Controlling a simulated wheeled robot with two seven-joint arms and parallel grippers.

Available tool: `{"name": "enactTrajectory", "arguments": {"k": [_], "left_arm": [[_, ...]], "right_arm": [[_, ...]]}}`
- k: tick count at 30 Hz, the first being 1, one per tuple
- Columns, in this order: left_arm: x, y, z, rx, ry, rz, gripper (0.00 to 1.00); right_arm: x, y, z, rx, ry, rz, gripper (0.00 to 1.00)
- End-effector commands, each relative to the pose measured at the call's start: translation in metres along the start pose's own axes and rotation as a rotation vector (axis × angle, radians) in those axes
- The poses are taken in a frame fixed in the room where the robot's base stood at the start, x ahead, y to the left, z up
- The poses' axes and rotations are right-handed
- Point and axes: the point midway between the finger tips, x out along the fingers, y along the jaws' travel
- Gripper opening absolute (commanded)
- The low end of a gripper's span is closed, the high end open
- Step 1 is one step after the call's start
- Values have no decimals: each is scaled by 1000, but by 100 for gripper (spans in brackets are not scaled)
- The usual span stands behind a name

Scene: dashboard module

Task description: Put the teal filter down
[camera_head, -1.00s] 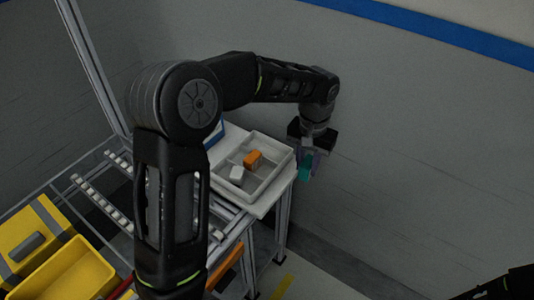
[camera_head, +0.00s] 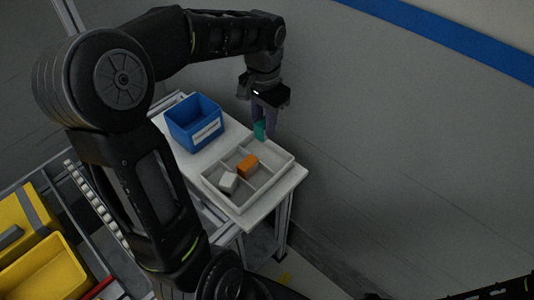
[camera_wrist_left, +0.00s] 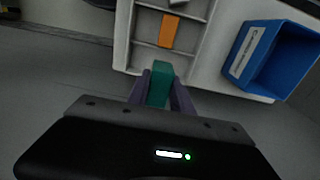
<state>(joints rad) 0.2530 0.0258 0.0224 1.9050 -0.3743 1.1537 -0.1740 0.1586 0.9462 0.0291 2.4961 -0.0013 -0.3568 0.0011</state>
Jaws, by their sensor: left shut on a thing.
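My left gripper (camera_head: 262,122) is shut on the teal filter (camera_head: 260,131), a small upright block between its fingers. The filter shows below the fingertips, by the far edge of the divided light grey tray (camera_head: 236,207). In the left wrist view the filter (camera_wrist_left: 159,84) sits between the purplish fingers, with its tip just at the tray's near rim (camera_wrist_left: 122,50). The filter appears held above the tray's level; the exact height is hard to tell. The right gripper is not visible; only a dark arm part shows at the lower right.
An orange block (camera_head: 247,166) and a white block (camera_head: 228,182) lie in tray compartments; other compartments are empty. A blue bin (camera_head: 194,124) stands beside the tray on the white table (camera_head: 176,147). Yellow bins (camera_head: 45,275) sit at lower left. A grey wall stands behind the table.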

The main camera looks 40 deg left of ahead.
Motion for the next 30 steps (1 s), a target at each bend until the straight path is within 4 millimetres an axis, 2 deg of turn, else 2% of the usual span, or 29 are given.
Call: {"name": "enactTrajectory", "arguments": {"k": [10, 22, 30], "left_arm": [[54, 0, 1, -1, -4, 1, 0], [63, 0, 0, -1, -1, 0, 0], [95, 0, 1, 0, -4, 1, 0]], "right_arm": [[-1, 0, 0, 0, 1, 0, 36], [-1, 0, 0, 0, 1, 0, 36], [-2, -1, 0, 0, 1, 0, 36]]}}
